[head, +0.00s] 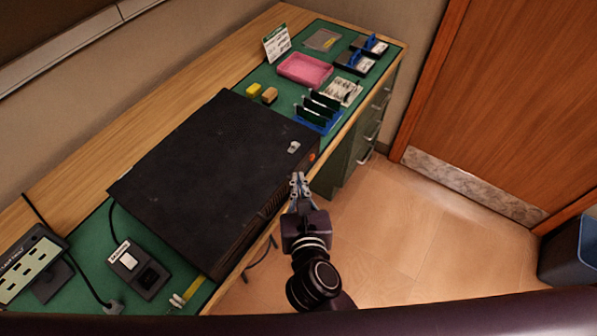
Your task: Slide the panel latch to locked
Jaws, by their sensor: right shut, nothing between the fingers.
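A large black case (205,175) lies flat on the green mat of the workbench. A small light-grey latch (293,147) sits on its top panel near the right end. An orange spot (312,156) shows at the case's edge beside it. My right gripper (298,178) is shut and empty, with its fingertips at the front edge of the case, a little below the latch in the picture and apart from it. Which end of the latch's travel it is at cannot be told. My left gripper is not in view.
A blue rack with dark cards (318,112), a pink tray (305,69) and small yellow and brown blocks stand behind the case. A black switch box (138,269) and cables lie at the left. The floor in front is mostly clear.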

